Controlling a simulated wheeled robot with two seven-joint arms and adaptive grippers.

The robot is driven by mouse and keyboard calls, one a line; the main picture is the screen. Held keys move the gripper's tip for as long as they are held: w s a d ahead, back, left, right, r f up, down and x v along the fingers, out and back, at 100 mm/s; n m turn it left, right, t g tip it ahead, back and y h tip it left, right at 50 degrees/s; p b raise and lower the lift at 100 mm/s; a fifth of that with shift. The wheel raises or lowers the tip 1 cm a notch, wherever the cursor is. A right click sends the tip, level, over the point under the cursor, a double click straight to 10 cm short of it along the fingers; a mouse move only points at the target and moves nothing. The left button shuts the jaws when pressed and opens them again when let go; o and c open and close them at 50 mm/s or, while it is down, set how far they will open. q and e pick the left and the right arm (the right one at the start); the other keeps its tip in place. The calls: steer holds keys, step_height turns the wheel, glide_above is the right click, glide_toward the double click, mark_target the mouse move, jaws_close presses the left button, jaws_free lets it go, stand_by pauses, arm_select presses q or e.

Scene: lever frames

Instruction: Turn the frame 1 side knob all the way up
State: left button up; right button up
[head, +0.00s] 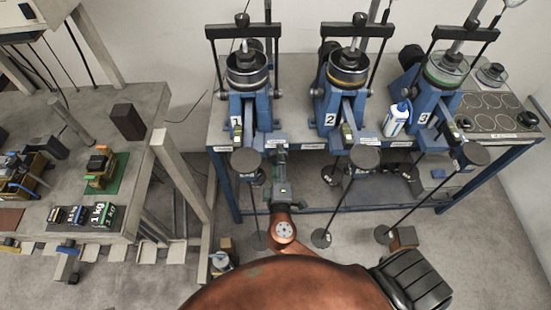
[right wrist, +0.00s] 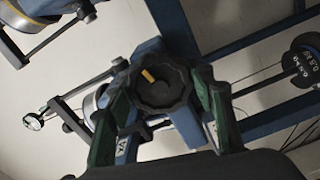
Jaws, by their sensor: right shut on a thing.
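Lever frame 1 (head: 240,105) is a blue stand with a "1" plate, at the left end of the bench. Its side knob (right wrist: 160,92) shows in the right wrist view as a dark, scalloped knob with a short yellow mark pointing to the upper left. My right gripper (head: 277,143) reaches to the lower right side of frame 1 in the head view and hides the knob there. In the right wrist view its two green-lined fingers stand on either side of the knob, shut on it. My left gripper is not in view.
Lever frames 2 (head: 331,115) and 3 (head: 424,110) stand further right on the blue bench, with a white bottle (head: 396,119) between them. Round weight hangers (head: 364,157) hang in front. A second table (head: 135,160) with small boxes is at left.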

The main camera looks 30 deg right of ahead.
steer(key=o, duration=1.3)
steer(key=shift+w+d+r, duration=0.1)
steer(key=shift+w+r, duration=0.05)
steer(key=o, duration=0.3)
steer(key=shift+w, duration=0.1)
steer(key=shift+o, duration=0.2)
steer(key=v, duration=0.6)
